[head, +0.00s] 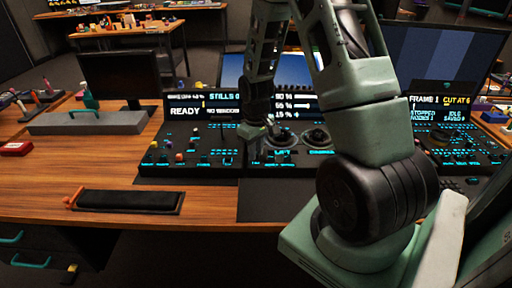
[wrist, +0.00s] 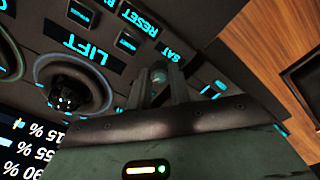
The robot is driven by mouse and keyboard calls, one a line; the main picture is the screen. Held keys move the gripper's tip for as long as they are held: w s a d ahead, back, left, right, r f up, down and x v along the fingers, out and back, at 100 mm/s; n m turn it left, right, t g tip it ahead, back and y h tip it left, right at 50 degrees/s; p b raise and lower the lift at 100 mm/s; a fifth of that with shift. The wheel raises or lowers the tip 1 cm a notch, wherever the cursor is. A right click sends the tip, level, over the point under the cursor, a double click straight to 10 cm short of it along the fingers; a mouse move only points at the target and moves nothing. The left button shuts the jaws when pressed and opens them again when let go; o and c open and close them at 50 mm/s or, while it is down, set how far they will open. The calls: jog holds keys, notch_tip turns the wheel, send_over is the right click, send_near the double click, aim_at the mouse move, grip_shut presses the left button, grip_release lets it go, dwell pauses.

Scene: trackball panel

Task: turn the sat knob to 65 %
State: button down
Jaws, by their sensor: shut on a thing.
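The sat knob (wrist: 159,76) is a small round knob with a pale teal top, beside the SAT label in the wrist view. My gripper (wrist: 160,88) is shut on it, one finger on each side; its sides are largely hidden by the fingers. In the head view my gripper (head: 256,138) reaches down to the panel left of the trackballs, and the knob is hidden there. A readout (wrist: 25,150) with three percent lines shows upside down in the wrist view; it also shows in the head view (head: 293,104). I cannot tell which line belongs to sat.
The LIFT trackball (wrist: 68,95) in its ring sits close to my gripper. RESET and BYPASS buttons are near the knob. More knobs and lit buttons fill the panel (head: 190,160) to the left. Bare wooden desk (head: 125,165) lies further left.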

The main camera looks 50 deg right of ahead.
jog(key=shift+m+p, duration=0.35)
jog(key=shift+m, duration=0.85)
jog(key=shift+w, duration=0.1)
jog(key=c, duration=1.3)
grip_release()
notch_tip(320, 180, up, 17)
jog(key=shift+r+p, duration=0.2)
jog(key=shift+p, duration=0.2)
